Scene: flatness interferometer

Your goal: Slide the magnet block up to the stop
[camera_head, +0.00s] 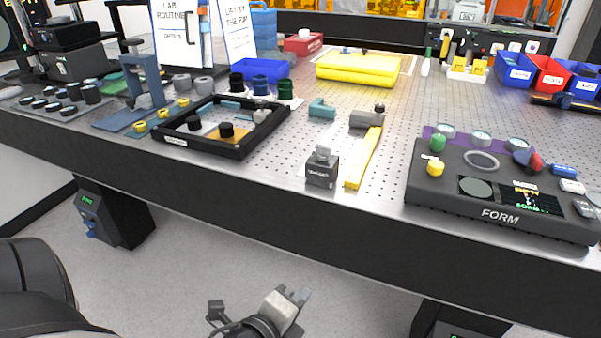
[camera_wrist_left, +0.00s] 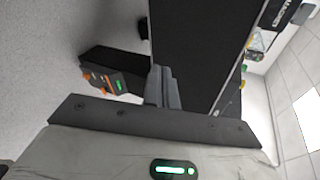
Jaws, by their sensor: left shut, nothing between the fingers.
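The magnet block (camera_head: 321,174), a small dark block with pale lettering and a grey knob on top, sits upright near the front edge of the perforated table. A yellow strip (camera_head: 361,162) runs away from the edge just to its right. A grey piece with a dark knob (camera_head: 366,119) stands at the strip's far end; it may be the stop. My left gripper (camera_head: 303,293) is shut and empty, in front of and below the table edge, well apart from the block. Its closed fingers also show in the left wrist view (camera_wrist_left: 162,80). My right gripper is not in view.
A black frame tray (camera_head: 235,150) lies left of the block, and a dark FORM console (camera_head: 450,202) stands to the right. A teal bracket (camera_head: 321,107) lies behind. The table's dark front edge (camera_head: 250,195) lies between my left gripper and the tabletop.

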